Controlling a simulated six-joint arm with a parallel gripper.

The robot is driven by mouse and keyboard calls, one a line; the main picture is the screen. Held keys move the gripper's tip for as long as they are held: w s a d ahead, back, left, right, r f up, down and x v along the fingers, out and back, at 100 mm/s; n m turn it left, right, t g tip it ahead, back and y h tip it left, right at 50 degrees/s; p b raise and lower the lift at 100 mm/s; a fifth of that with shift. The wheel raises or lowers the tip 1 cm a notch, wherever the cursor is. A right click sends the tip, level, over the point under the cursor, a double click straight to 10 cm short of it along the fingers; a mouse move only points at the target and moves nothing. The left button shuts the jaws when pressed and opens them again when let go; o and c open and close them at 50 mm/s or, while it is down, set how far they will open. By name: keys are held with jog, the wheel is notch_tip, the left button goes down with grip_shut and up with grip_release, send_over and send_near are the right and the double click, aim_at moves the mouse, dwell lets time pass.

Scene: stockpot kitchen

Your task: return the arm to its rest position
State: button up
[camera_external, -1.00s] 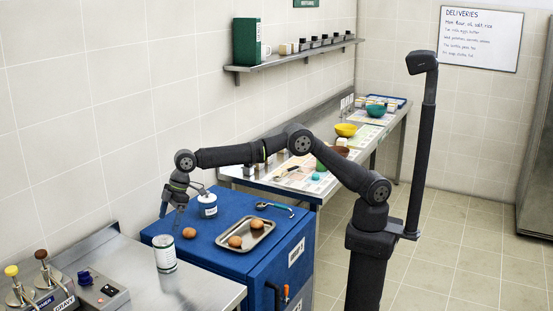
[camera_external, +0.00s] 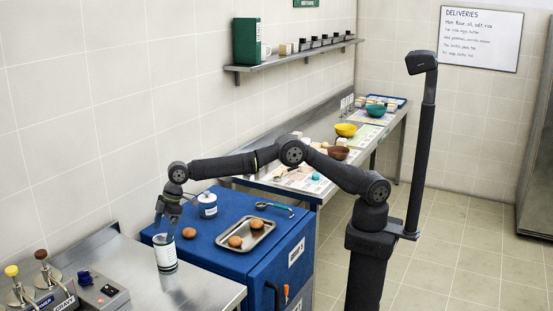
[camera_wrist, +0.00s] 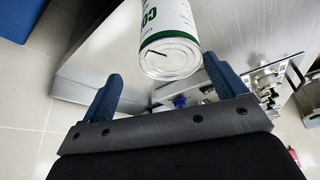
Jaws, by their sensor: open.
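My gripper (camera_external: 165,221) is open and empty, pointing down just above a white can (camera_external: 165,255) with a green band. The can stands upright on the steel counter. In the wrist view the two blue fingers of my gripper (camera_wrist: 163,70) are spread apart, and the can (camera_wrist: 170,45) shows beyond and between their tips, with green lettering partly cut off by the frame. Whether a fingertip touches the can cannot be told. My arm reaches out to the left, bent at the elbow.
A brown egg (camera_external: 189,233), a white tub (camera_external: 207,205), a tray (camera_external: 262,242) with two eggs and a green-handled spoon (camera_external: 274,208) are on the blue cabinet (camera_external: 220,257). Pump dispensers (camera_external: 45,275) and a control box (camera_external: 101,290) stand left of the can. A wall shelf (camera_external: 295,58) hangs behind.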

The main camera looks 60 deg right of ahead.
jog(key=w+d+r+m+t, duration=0.15)
jog(key=w+d, duration=0.35)
jog(key=d, duration=0.6)
jog(key=w+d+r+m+h, duration=0.1)
jog(key=w+d+r+m, duration=0.1)
jog(key=w+d, duration=0.6)
jog(key=w+d+r+m, duration=0.2)
jog(key=w+d, duration=0.1)
jog(key=d, duration=1)
jog(key=w+d+m+h, duration=0.1)
jog(key=d+m, duration=0.1)
jog(key=d, duration=1.2)
jog(key=w+d+m+t, duration=0.1)
jog(key=w+d+m, duration=0.1)
jog(key=d, duration=1.3)
jog(key=shift+w+d+m+h, duration=0.15)
jog(key=shift+d+m+h, duration=0.1)
jog(key=shift+m+h, duration=0.2)
